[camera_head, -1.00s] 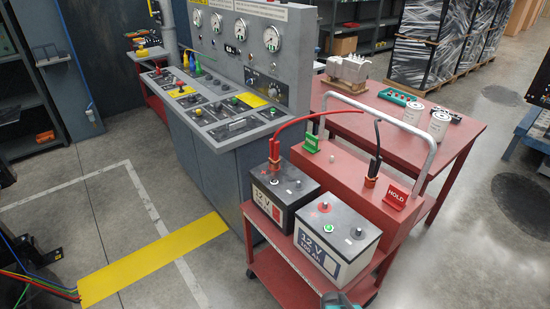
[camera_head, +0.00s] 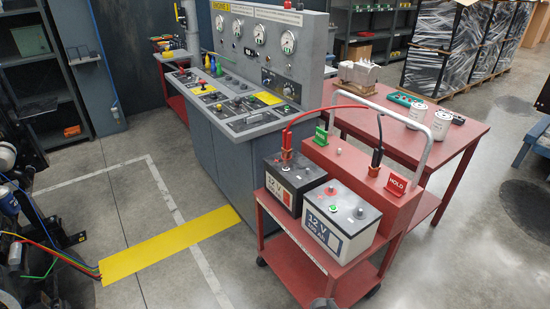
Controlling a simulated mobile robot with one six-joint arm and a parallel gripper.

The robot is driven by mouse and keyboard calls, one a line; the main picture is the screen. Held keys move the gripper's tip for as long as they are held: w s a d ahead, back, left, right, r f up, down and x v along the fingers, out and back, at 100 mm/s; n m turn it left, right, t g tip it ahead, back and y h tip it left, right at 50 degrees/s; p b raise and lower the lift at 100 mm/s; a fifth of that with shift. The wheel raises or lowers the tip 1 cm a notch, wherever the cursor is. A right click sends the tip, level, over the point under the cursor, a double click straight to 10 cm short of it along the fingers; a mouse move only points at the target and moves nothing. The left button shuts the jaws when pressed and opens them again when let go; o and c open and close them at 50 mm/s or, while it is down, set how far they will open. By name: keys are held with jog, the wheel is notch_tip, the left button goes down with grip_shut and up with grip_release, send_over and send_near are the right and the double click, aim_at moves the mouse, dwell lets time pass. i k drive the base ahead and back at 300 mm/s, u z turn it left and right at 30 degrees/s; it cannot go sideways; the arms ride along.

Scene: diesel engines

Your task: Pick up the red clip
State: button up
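The red clip (camera_head: 287,154) is at the left end of a red cable (camera_head: 325,111), upright at the back edge of the left 12 V battery (camera_head: 292,176). I cannot tell whether it touches the battery. A black cable (camera_head: 380,132) leads down to a dark clip (camera_head: 375,164) with an orange-red base, behind the right 12 V battery (camera_head: 340,216). Both batteries stand on a red trolley (camera_head: 348,288).
A grey console (camera_head: 232,165) with gauges stands left of the trolley. A red HOLD sign (camera_head: 397,184), a green sign (camera_head: 321,136) and a grey tube handle (camera_head: 424,145) rise from the trolley. A red table (camera_head: 462,138) stands behind. A yellow floor strip (camera_head: 165,245) lies left.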

aim_at(286, 136)
jog(key=u, duration=0.35)
jog(key=k, duration=1)
jog(key=u, duration=0.7)
jog(key=i, duration=2.2)
jog(key=z, duration=0.45)
